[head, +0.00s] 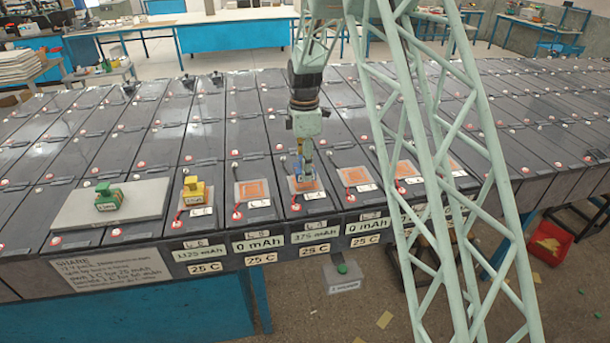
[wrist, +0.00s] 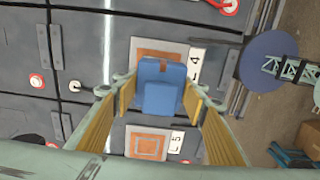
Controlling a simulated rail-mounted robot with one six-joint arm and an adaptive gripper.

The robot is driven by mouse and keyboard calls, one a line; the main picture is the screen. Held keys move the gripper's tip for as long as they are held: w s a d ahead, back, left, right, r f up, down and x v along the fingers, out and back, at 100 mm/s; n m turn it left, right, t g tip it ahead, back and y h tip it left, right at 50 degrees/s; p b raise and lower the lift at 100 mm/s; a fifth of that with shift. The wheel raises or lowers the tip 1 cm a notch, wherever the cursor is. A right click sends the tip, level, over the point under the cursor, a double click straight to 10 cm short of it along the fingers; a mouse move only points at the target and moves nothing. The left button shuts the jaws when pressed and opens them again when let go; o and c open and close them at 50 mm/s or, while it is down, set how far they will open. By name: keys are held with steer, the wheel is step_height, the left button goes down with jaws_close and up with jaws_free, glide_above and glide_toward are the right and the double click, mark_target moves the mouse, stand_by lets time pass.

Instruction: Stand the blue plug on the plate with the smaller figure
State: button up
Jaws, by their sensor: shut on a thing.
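My gripper (head: 305,165) is shut on the blue plug (wrist: 160,95), which shows between the two yellow-lined fingers in the wrist view. It is upright over an orange-square plate (head: 312,186), labelled L 4 in the wrist view (wrist: 140,50). I cannot tell whether the plug touches this plate. The card on the front edge below it reads 375 mAh (head: 314,236). The neighbouring plate to the left (head: 253,190) is empty, above a 0 mAh card (head: 258,244). The plate to the right (head: 355,177) is empty, above another 0 mAh card (head: 367,228).
A yellow plug (head: 194,188) stands on a plate further left, above a card reading 1125 mAh (head: 199,254). A green plug (head: 108,198) stands on a grey slab (head: 140,207). Red leads lie beside plates. My pale green lattice frame hides part of the right side.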

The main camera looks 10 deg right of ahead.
steer(key=shift+w+d, duration=0.2)
steer(key=shift+w, duration=0.2)
steer(key=shift+f, duration=1.8)
steer(key=shift+f, duration=0.15)
steer(key=o, duration=0.9)
steer(key=shift+o, duration=0.2)
step_height(320, 180, up, 12)
steer(key=shift+f, duration=0.15)
steer(key=shift+r, duration=0.3)
